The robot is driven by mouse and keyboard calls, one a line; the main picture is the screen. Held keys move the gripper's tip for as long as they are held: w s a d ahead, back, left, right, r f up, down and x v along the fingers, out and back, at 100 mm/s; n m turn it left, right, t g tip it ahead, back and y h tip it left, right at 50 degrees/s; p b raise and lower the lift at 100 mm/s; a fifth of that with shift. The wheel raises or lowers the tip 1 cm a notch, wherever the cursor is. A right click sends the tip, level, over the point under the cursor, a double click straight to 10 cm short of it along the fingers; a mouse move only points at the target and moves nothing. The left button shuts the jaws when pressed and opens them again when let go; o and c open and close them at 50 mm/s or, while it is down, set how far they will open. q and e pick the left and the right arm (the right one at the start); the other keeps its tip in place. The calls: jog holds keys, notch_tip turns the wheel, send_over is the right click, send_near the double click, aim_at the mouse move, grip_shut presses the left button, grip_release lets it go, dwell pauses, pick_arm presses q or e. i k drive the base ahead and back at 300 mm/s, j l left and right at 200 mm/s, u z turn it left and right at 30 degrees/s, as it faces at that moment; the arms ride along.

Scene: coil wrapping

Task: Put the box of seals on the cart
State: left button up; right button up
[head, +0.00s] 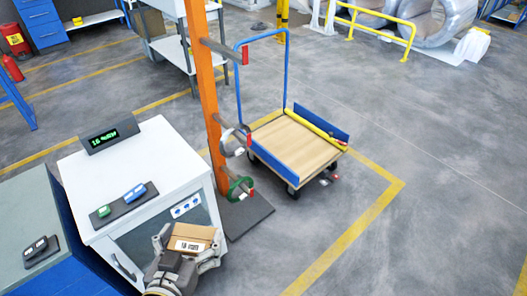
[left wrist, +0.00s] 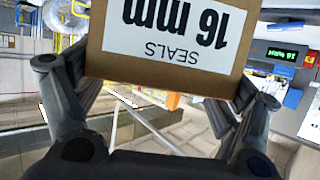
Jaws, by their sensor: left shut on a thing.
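The box of seals (head: 190,240) is a small brown carton with a white label. In the left wrist view the box (left wrist: 165,79) shows its label upside down, reading "16 mm SEALS". My left gripper (head: 186,248) is shut on the box and holds it in front of the white cabinet, at the bottom of the head view. Its fingers show on both sides of the box in the left wrist view (left wrist: 160,100). The cart (head: 297,150) stands on the floor right of the orange post, with a wooden deck, blue side boards and a blue handle. My right gripper is not in view.
An orange post (head: 207,90) with pegs holding rolls stands between the cabinet (head: 140,175) and the cart, on a dark base plate (head: 246,215). A yellow bar (head: 316,130) lies along the deck's right edge. Most of the deck is bare. The floor right of the cart is clear.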

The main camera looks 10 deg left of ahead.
aim_at(285, 160)
jog(key=i+l, duration=1)
jog(key=l, duration=0.25)
jog(key=i+l, duration=0.95)
jog(key=l, duration=0.3)
